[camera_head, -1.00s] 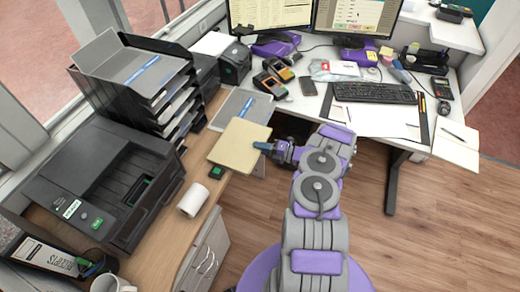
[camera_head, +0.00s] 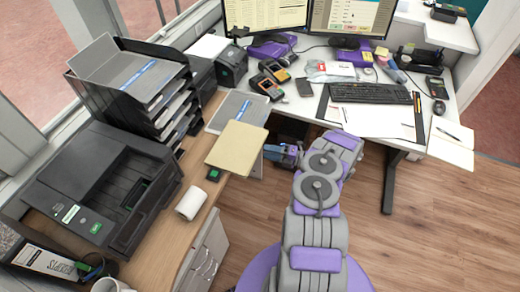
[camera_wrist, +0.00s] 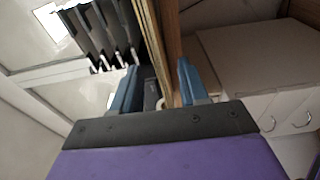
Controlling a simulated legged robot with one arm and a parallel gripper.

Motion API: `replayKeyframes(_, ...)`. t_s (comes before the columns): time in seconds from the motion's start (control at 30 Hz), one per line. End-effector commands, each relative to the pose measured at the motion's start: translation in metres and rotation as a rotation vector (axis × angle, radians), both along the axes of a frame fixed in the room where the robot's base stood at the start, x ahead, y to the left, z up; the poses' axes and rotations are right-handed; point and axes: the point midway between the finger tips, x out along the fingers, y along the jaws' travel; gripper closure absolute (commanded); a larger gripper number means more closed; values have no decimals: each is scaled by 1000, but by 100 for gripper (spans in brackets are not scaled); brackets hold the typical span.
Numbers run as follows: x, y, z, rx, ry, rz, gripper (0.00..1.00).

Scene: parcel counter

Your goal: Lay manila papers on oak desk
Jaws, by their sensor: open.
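The manila papers (camera_head: 238,148) lie as a flat, pale yellow stack at the right edge of the oak desk (camera_head: 168,242), with their right side apparently reaching over the edge. My gripper (camera_head: 270,153) is just right of the stack, with a small gap showing between them. In the wrist view my gripper (camera_wrist: 157,75) has its two blue fingers apart. Thin pale and brown edges run between and beyond them; I cannot tell which is paper and which is desk. No held thing shows clearly.
A grey tray (camera_head: 238,108) lies behind the papers. A green-topped black item (camera_head: 214,174) and a white paper roll (camera_head: 192,203) are in front. A black printer (camera_head: 100,185) and stacked trays (camera_head: 135,85) stand left. Floor is open to the right.

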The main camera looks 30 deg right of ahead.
Motion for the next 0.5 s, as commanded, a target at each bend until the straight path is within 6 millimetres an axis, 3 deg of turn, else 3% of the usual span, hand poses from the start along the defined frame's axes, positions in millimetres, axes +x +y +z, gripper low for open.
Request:
replayKeyframes(0.23,-33,-32,0,-1,1,-1,56)
replayKeyframes(0.5,-42,-41,6,-14,-13,16,56)
